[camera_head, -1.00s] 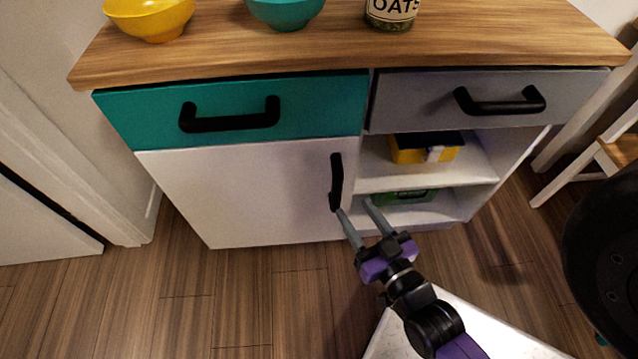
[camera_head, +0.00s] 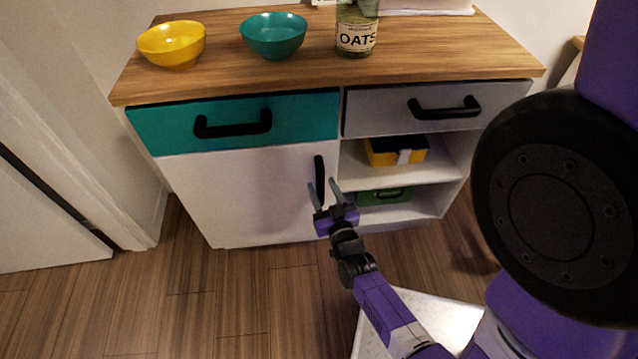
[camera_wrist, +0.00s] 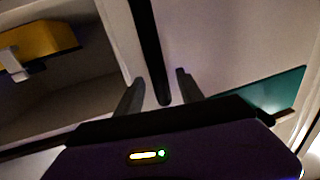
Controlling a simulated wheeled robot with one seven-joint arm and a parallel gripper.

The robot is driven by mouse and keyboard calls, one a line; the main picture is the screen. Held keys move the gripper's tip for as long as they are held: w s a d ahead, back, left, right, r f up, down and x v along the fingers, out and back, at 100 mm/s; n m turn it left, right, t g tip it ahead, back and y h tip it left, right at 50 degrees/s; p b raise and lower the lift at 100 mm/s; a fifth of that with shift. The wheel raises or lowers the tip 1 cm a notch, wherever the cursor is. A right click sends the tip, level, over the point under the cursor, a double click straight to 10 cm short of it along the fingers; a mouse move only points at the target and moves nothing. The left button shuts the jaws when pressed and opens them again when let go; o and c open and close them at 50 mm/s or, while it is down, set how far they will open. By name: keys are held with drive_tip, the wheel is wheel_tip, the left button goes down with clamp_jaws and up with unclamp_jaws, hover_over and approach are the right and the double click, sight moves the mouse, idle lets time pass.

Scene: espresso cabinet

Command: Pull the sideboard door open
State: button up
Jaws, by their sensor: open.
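The sideboard door (camera_head: 245,196) is a white panel at the lower left of the sideboard, and it looks shut. Its black vertical handle (camera_head: 320,178) is near the door's right edge. My gripper (camera_head: 323,184) is open at the lower part of the handle. In the wrist view the handle (camera_wrist: 150,45) comes down between the two fingertips of my gripper (camera_wrist: 161,82), with a finger on each side. I cannot tell whether either finger touches it.
A teal drawer (camera_head: 290,107) is above the door and a grey drawer (camera_head: 385,112) is to its right. Open shelves hold a yellow box (camera_head: 385,157) and a green box (camera_head: 375,197). Bowls and an oats jar (camera_head: 356,30) stand on top. The floor left of my arm is clear.

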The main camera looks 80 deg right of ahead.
drive_tip(key=shift+x, duration=1.35)
clamp_jaws()
idle(0.4)
